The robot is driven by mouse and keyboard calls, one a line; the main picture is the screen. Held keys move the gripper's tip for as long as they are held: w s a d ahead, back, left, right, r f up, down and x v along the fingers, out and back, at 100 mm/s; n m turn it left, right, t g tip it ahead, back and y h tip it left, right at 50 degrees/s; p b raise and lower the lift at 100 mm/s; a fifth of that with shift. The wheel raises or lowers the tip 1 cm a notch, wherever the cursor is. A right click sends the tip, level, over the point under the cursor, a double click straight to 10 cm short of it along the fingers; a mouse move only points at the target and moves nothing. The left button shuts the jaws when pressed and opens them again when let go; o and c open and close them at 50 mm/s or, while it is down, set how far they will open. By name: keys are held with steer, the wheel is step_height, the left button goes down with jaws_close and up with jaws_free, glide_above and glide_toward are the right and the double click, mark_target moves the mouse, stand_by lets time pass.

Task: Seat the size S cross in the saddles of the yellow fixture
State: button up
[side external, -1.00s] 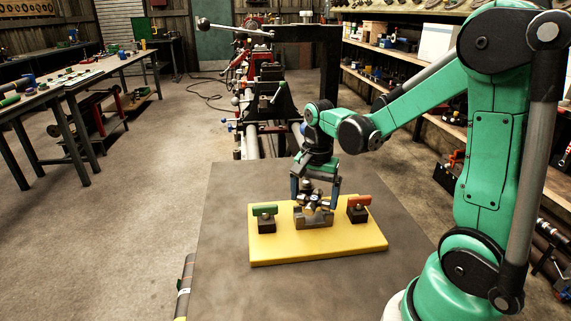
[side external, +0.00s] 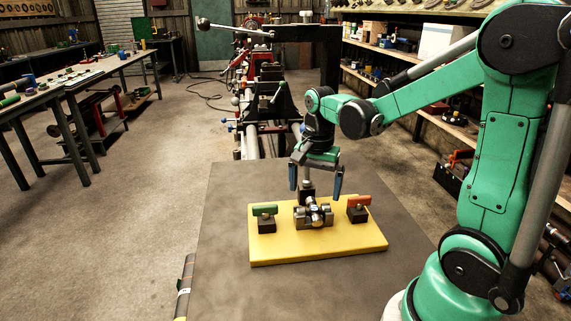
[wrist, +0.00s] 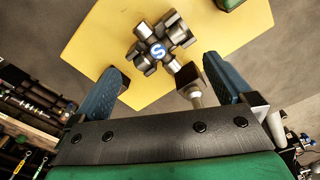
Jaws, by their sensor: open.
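The size S cross (side external: 314,214) is a grey metal cross with a blue S on its hub. It also shows in the wrist view (wrist: 158,50), label up. It lies on the dark saddles (side external: 300,221) at the middle of the yellow fixture (side external: 275,250), and appears to rest in them; the contact under its arms is hidden. My gripper (side external: 316,186) is open, above and slightly behind the cross, with both blue fingers clear of it. In the wrist view my gripper (wrist: 162,82) has its fingers wide apart with the cross beyond their tips.
A grey post (side external: 307,190) stands behind the cross, between my fingers in the picture. The grey table (side external: 225,280) is clear around the fixture.

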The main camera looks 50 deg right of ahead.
steer(key=shift+r, duration=1.2)
steer(key=shift+a+r+n, duration=0.15)
steer(key=shift+a+n, duration=0.25)
steer(key=s+a+r+n+t, duration=0.1)
steer(key=a+r+n+t, duration=0.1)
steer(key=a+n+t, duration=0.5)
steer(key=a+n, duration=0.3)
steer(key=n, duration=0.4)
steer(key=shift+a, duration=0.25)
steer(key=shift+s, duration=0.1)
